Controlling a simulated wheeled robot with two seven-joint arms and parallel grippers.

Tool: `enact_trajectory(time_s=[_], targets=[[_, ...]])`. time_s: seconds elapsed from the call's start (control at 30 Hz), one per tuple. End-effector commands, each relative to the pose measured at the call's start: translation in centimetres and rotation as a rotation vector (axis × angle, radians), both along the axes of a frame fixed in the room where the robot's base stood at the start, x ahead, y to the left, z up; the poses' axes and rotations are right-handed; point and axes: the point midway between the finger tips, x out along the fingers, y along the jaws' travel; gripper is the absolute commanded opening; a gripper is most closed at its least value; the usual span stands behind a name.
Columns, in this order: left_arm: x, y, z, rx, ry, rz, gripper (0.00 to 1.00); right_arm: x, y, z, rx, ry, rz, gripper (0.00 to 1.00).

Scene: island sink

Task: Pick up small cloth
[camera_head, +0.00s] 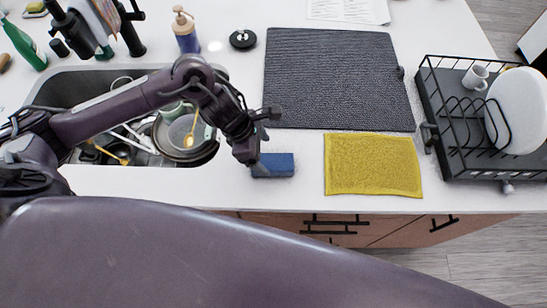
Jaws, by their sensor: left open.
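A small yellow cloth (372,165) lies flat on the white counter near its front edge, below the dark grey mat. My left gripper (262,138) is open to the left of the cloth and apart from it. It hangs just above a blue sponge-like block (275,166); I cannot tell whether it touches the block. No part of the yellow cloth is hidden. My right gripper is not in view.
A dark grey drying mat (338,78) lies behind the cloth. A black dish rack (440,150) with a white plate (517,108) and mug (475,77) stands right. The sink (60,91) holds dishes at left. A soap bottle (186,34) stands behind it.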

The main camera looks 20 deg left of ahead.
Motion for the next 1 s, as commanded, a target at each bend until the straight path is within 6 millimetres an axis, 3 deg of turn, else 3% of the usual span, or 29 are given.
enact_trajectory(time_s=[0.2,0.43,0.7,1.0], targets=[[0.2,-1.2,-2.0,-0.003,0.006,0.005,0.80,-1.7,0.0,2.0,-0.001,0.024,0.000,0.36],[0.7,-2.2,-4.9,-0.002,0.002,0.006,0.80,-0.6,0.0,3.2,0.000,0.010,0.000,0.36],[0.8,-2.4,-5.4,-0.002,-0.002,0.005,0.80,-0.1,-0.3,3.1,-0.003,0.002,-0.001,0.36],[0.8,-2.3,-5.4,-0.001,-0.003,0.005,0.42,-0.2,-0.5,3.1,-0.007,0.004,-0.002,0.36]])
